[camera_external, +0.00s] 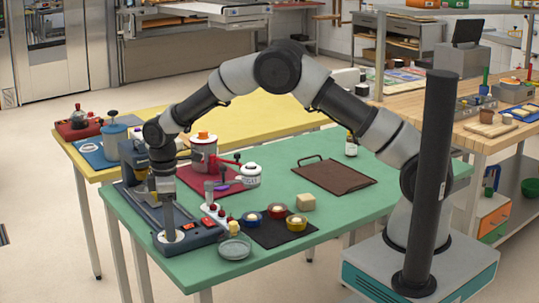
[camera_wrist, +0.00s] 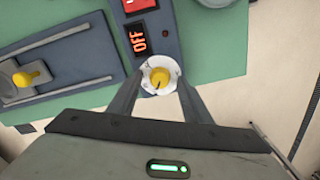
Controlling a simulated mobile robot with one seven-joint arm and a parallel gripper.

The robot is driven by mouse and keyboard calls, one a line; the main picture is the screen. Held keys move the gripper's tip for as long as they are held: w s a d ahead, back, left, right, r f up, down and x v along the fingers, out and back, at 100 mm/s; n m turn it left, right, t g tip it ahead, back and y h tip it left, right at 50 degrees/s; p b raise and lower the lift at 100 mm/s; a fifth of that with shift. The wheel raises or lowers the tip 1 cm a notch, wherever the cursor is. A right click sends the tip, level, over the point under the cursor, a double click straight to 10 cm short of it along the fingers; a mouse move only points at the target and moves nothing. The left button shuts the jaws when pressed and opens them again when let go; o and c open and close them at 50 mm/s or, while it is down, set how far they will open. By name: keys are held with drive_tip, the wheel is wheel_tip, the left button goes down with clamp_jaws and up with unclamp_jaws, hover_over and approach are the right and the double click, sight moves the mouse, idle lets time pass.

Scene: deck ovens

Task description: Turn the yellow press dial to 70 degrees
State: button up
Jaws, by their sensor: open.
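The yellow dial (camera_wrist: 158,77) sits on a round white plate with dark marks, at the near end of a dark control panel in the wrist view. A small pointer line shows on the dial. My gripper (camera_wrist: 160,86) is open, with one finger on each side of the dial; whether they touch it I cannot tell. In the external view my gripper (camera_external: 170,226) points down over the white dial plate (camera_external: 172,237) at the press's front end, and it hides the dial's yellow part.
On the panel an orange display (camera_wrist: 138,38) reads OFF, with a red control (camera_wrist: 135,5) beyond it. A metal slide with a yellow knob (camera_wrist: 33,77) lies to the left. A glass dish (camera_external: 234,247) and a dark mat with small bowls (camera_external: 275,232) stand right of the press on the green table.

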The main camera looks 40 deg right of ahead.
drive_tip(key=c, duration=1.1)
drive_tip(key=shift+o, duration=0.2)
drive_tip(key=shift+m, duration=0.3)
drive_tip(key=m, duration=0.3)
drive_tip(key=shift+m, duration=2.1)
drive_tip(key=o, duration=1.1)
drive_tip(key=shift+c, duration=0.2)
